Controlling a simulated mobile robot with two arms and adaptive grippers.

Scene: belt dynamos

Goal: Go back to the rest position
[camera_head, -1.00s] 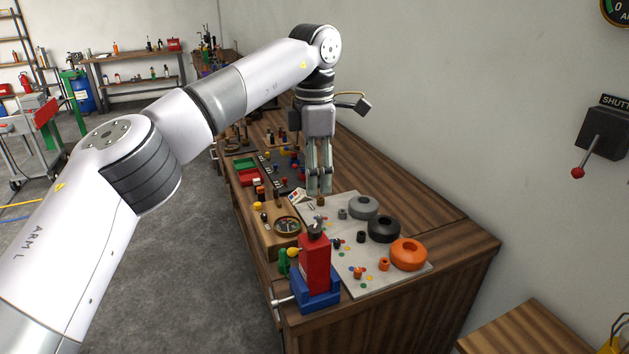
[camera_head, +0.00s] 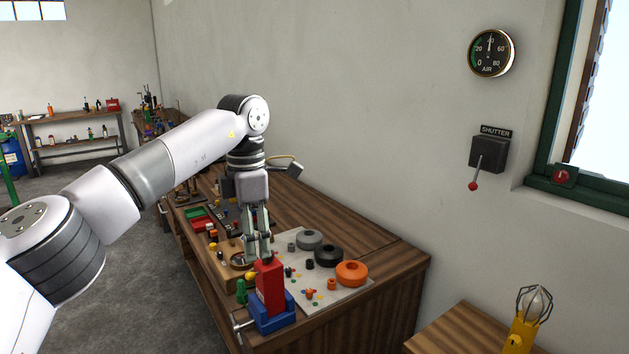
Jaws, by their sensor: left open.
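My left gripper (camera_head: 257,250) points straight down over the near part of the wooden workbench (camera_head: 385,262). Its fingers are open, with a narrow gap, and I see nothing held between them. The fingertips appear just behind and above a red block (camera_head: 270,290), which sits in a blue vise-like base (camera_head: 271,318) at the bench's near end. I cannot tell whether they touch it. My left arm reaches in from the left. My right gripper is not in view.
A pale sheet bears a grey ring (camera_head: 309,240), a black ring (camera_head: 328,257) and an orange ring (camera_head: 352,272). A shutter lever (camera_head: 478,170) and an air gauge (camera_head: 491,53) are on the wall. A caged lamp (camera_head: 530,312) stands at lower right.

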